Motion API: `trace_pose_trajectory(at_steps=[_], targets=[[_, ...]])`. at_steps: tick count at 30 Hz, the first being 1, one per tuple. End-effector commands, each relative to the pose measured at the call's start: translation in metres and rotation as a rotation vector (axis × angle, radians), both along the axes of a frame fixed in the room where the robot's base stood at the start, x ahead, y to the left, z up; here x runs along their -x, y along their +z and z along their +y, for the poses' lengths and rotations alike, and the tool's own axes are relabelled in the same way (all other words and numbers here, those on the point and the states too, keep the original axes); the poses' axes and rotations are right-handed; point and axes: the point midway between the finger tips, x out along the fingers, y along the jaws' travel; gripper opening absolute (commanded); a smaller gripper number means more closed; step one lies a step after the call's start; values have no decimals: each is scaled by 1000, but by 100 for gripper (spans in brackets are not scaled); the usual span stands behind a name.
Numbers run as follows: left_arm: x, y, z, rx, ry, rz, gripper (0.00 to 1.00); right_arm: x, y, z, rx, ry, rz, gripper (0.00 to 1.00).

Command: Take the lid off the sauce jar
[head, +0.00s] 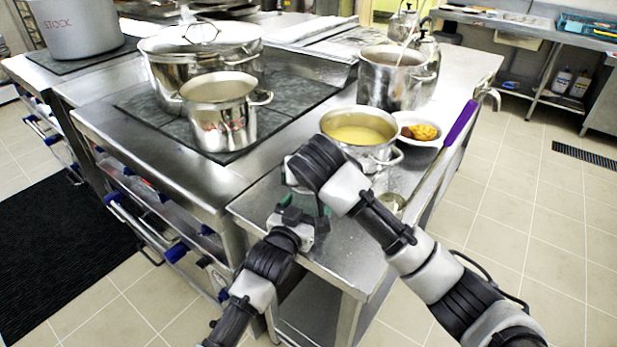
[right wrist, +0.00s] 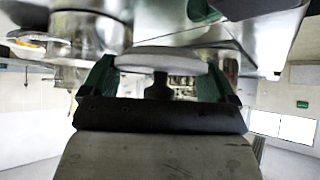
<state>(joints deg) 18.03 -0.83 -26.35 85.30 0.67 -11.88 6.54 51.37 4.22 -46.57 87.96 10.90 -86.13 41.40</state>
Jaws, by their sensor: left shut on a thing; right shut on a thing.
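My right gripper (right wrist: 158,72) has green fingers on both sides of a pale round lid (right wrist: 160,56) and is shut on it. What looks like the glass sauce jar (right wrist: 165,22) shows against the lid in the right wrist view; I cannot tell whether a gap separates them. In the head view my left gripper (head: 300,214) is at the near left corner of the steel counter, close under my right wrist, and is shut on the jar. My right arm hides most of the jar and the lid there.
Steel pots (head: 219,120) stand on the stove at left. The counter's near edge lies under my arms.

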Motion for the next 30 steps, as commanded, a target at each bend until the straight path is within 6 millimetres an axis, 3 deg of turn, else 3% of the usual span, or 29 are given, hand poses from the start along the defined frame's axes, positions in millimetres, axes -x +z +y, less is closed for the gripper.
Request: trace_pose_trajectory(at_steps=[6,13,14,16,25,30], targets=[[0,-1,0,-2,1,1,42,0,27,1,-2,1,-1,60],[0,-1,0,-2,1,1,42,0,30,0,1,1,0,60],[0,-1,0,-2,1,1,89,0,30,0,1,1,0,60],[0,-1,0,-1,1,0,100,0,30,0,1,1,0,60],[4,-1,2,0,0,1,100,0,30,0,0,0,0,60],[23,-1,12,-1,1,2,100,0,30,0,0,0,0,60]])
